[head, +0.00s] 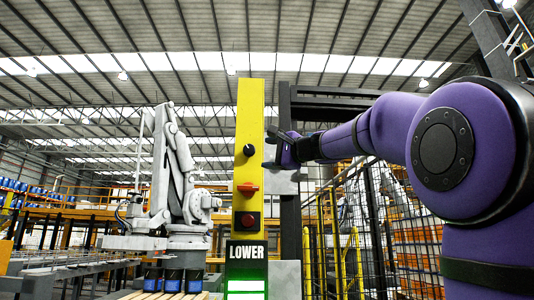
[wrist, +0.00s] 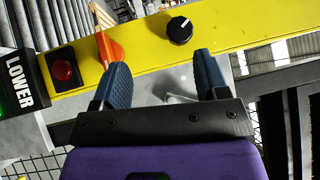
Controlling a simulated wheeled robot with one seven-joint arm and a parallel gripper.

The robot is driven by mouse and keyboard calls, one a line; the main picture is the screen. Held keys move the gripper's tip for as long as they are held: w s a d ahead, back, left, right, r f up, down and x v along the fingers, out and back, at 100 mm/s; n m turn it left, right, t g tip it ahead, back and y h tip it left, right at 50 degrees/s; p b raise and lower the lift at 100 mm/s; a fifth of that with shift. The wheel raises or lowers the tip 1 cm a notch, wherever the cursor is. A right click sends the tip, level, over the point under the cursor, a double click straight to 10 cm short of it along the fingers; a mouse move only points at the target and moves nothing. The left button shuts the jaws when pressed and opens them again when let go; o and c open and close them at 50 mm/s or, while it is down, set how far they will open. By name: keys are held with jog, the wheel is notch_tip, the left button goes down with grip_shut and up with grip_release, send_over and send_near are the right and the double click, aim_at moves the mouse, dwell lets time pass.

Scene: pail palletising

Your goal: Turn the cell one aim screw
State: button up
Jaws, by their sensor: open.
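A black round knob with a white pointer line (wrist: 180,30) sits on the yellow post (wrist: 240,38); it also shows in the head view (head: 249,150). No part is labelled as an aim screw, so I cannot tell whether this knob is it. My gripper (wrist: 160,66) is open and empty, its blue fingers apart. The knob lies beyond the fingertips, between their directions and nearer the right one.
An orange-red handle (wrist: 109,47) is beside the left fingertip in the wrist view. A red button (wrist: 64,71) and the LOWER sign (head: 247,252) with a green light are below it on the post. A grey robot (head: 172,175) and mesh fence (head: 378,225) stand behind.

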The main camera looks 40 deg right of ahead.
aim_at(251, 150)
jog(key=shift+m+t+h, duration=0.3)
jog(key=shift+m+t, duration=0.1)
jog(key=x, duration=0.3)
jog(key=d+r+x, duration=0.1)
jog(key=x, duration=0.3)
jog(key=d+x, duration=0.1)
jog(key=x, duration=0.2)
jog(key=shift+w+a+r, duration=0.1)
jog(key=shift+w+r, duration=0.15)
jog(key=shift+r, duration=0.2)
jog(key=c, duration=0.9)
